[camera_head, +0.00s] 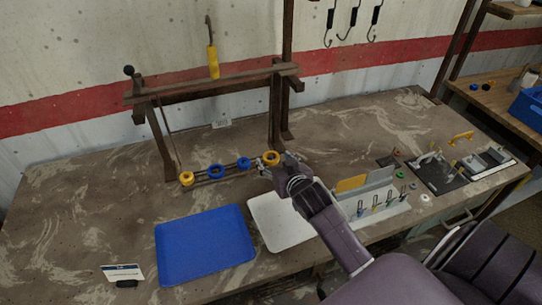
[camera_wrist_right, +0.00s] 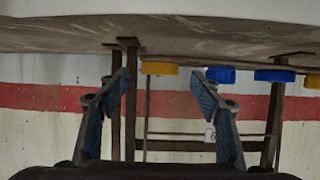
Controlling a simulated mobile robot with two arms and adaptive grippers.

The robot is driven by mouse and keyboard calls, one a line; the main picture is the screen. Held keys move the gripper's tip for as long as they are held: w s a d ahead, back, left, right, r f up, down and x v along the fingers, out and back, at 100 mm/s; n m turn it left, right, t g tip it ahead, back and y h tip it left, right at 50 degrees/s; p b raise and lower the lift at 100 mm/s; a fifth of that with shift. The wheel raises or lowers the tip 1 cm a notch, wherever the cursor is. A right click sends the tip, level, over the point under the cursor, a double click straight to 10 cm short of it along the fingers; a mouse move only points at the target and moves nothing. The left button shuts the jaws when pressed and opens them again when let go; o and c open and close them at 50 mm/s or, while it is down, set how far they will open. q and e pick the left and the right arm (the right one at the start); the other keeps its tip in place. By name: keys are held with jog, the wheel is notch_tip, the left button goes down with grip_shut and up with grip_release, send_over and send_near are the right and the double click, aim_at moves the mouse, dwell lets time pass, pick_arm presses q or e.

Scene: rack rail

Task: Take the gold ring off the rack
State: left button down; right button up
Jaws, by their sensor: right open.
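A rack rail (camera_head: 228,174) carries a gold ring (camera_head: 271,158) at its right end, two blue rings (camera_head: 216,171) (camera_head: 243,163) in the middle and another gold ring (camera_head: 187,178) at its left end. My right gripper (camera_head: 273,169) is at the right-end gold ring, partly overlapping it in the head view. In the right wrist view, which is upside down, the gripper (camera_wrist_right: 158,84) is open, and that gold ring (camera_wrist_right: 158,68) shows between its fingers, beyond the tips. I cannot tell any contact. My left gripper is not in view.
A blue tray (camera_head: 204,245) and a white tray (camera_head: 268,233) lie in front of the rail. A wooden frame (camera_head: 140,130) stands behind it. A stand with upright panels (camera_head: 355,204) is right of my forearm. A small sign (camera_head: 123,273) stands at the front left.

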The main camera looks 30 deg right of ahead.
jog(key=shift+x, duration=0.85)
jog(key=c, duration=1.2)
jog(key=shift+r, duration=0.1)
jog(key=shift+c, duration=0.2)
